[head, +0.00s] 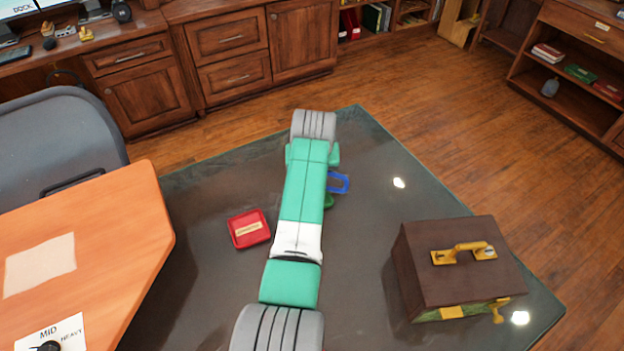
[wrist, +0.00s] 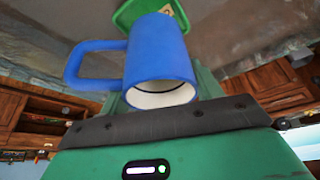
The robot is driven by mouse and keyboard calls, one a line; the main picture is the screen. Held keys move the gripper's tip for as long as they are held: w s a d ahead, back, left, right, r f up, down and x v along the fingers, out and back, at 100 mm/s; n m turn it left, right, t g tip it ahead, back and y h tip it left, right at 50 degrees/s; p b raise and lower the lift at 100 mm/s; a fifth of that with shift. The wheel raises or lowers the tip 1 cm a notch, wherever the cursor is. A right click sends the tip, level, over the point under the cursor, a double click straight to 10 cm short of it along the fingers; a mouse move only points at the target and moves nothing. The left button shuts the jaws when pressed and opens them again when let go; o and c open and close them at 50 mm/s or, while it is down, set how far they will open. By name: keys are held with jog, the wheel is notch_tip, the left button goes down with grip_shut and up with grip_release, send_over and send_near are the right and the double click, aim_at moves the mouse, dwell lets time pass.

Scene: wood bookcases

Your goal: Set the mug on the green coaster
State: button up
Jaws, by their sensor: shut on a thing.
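The blue mug (wrist: 158,62) is in my gripper (wrist: 162,88) in the wrist view, its white-lined mouth towards my wrist and its handle to the left. In the head view only the mug's blue handle (head: 339,183) shows beside my arm, which hides the rest of the mug and the gripper. The green coaster (wrist: 125,16) shows just beyond the mug in the wrist view, partly covered by it. In the head view a sliver of the green coaster (head: 329,201) peeks out at the arm's right side, near the handle. I cannot tell whether mug and coaster touch.
A red coaster (head: 263,238) lies left of my arm on the dark glossy table (head: 205,195). A brown box with a yellow handle (head: 436,285) stands at the right. An orange desk (head: 105,225) and grey chair (head: 55,140) are at the left. Table between coaster and box is clear.

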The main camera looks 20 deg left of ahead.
notch_tip(320, 180, down, 3)
jog(key=shift+f+b, duration=0.2)
jog(key=shift+b, duration=0.5)
jog(key=shift+f, duration=0.1)
jog(key=o, duration=1.2)
jog(key=p+v, duration=0.5)
jog(key=v, duration=0.7)
